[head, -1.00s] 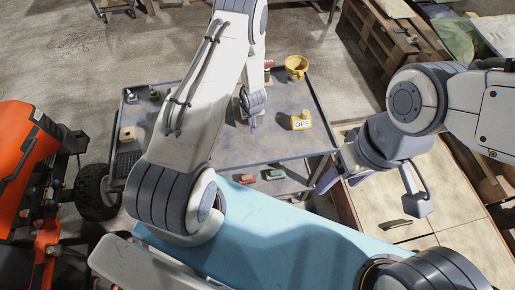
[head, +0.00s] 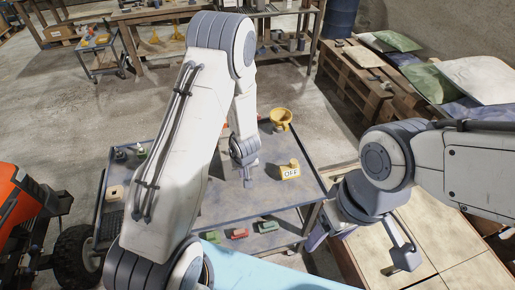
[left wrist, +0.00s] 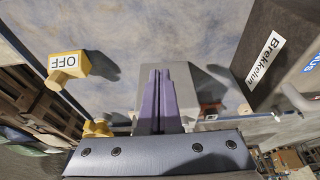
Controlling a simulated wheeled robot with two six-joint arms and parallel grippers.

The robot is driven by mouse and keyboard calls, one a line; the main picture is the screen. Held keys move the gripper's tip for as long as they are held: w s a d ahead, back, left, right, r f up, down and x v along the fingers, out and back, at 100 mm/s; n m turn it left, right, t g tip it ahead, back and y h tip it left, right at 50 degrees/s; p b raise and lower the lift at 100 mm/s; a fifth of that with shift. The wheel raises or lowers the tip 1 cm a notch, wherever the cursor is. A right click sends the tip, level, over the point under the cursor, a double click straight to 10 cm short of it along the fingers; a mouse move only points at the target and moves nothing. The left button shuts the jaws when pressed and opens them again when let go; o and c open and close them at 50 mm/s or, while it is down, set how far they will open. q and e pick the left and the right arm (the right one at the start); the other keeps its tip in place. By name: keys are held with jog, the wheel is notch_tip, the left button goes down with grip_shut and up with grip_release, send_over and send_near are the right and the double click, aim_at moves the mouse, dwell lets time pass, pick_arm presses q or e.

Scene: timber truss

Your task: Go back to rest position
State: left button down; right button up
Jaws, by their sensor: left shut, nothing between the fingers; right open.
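My left gripper (head: 248,180) hangs over the cart's top in the head view, left of the yellow OFF block (head: 290,170). In the left wrist view its purple fingers (left wrist: 160,98) are together with nothing between them. The OFF block also shows there (left wrist: 68,66), apart from the fingers. My right gripper (head: 318,238) is open at the cart's right front corner, partly hidden by its own wrist.
The grey cart (head: 215,205) carries a yellow funnel-like piece (head: 281,119) and small blocks at left. Red (head: 240,233) and green (head: 268,226) pieces lie lower down. An orange machine (head: 25,205) stands left. A dark labelled box (left wrist: 285,50) is close in the left wrist view.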

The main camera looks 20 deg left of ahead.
pick_arm(q)
jog(key=s+d+r+m+h+b, duration=0.2)
jog(key=s+d+r+m, duration=0.15)
jog(key=d+r, duration=0.4)
jog(key=s+d+r+m+h+b, duration=0.25)
jog(key=s+d+r, duration=0.2)
jog(key=d, duration=0.55)
jog(key=s+r+m+g+y+b, duration=0.1)
jog(key=s+r+m, duration=0.2)
jog(key=s, duration=0.6)
jog(key=s+r+m+g+b, duration=0.1)
jog(key=s+r+m, duration=0.2)
jog(key=s, duration=0.5)
jog(key=shift+s+a+r+m+g+y+b, duration=0.3)
jog(key=shift+s+a+r+m+g+y, duration=0.1)
jog(key=shift+m, duration=0.5)
